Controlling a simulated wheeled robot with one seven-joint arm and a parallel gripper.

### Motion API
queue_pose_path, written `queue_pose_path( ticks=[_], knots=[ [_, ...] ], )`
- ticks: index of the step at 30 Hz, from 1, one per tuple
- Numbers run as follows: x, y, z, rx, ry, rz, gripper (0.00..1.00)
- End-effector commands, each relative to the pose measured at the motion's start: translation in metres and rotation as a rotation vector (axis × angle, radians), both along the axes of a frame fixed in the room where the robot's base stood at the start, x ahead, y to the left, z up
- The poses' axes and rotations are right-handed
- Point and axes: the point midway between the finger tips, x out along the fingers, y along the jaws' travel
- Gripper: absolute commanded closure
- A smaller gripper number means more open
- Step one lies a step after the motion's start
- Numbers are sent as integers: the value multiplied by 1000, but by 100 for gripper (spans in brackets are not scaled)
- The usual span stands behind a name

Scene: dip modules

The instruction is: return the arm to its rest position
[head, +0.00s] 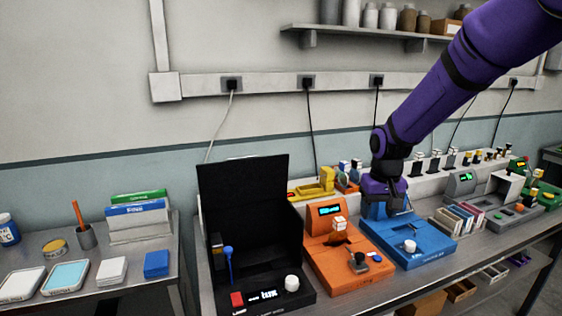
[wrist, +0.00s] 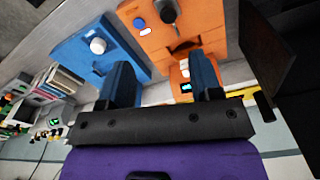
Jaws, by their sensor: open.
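My purple arm reaches in from the upper right of the head view. My gripper (head: 388,207) points down over the back part of the blue module (head: 432,252). In the wrist view my gripper (wrist: 162,72) has its two blue fingers spread apart with nothing held between them. The blue module (wrist: 75,62) and the orange module (wrist: 205,22) lie beyond the fingers in that view. I cannot tell from the head view whether the fingertips touch the blue module.
The orange module (head: 345,268) stands left of the blue one, and a black open-lidded box (head: 243,190) stands further left. Small coloured cases (head: 462,218) and a grey module (head: 505,222) stand to the right. A wall shelf (head: 365,32) hangs behind.

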Motion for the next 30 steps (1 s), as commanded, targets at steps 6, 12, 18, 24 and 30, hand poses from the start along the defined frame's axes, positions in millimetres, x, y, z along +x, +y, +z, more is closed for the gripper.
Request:
queue_pose_path(
  ticks=[6,12,18,24,30],
  knots=[
    [-46,-12,63,-2,-78,-11,42],
    [-93,-21,106,-1,-142,-19,42],
    [-144,-29,138,1,-207,-27,42],
    [-196,-35,159,6,-272,-35,42],
    [-247,-41,170,11,-336,-41,42]
  ],
)
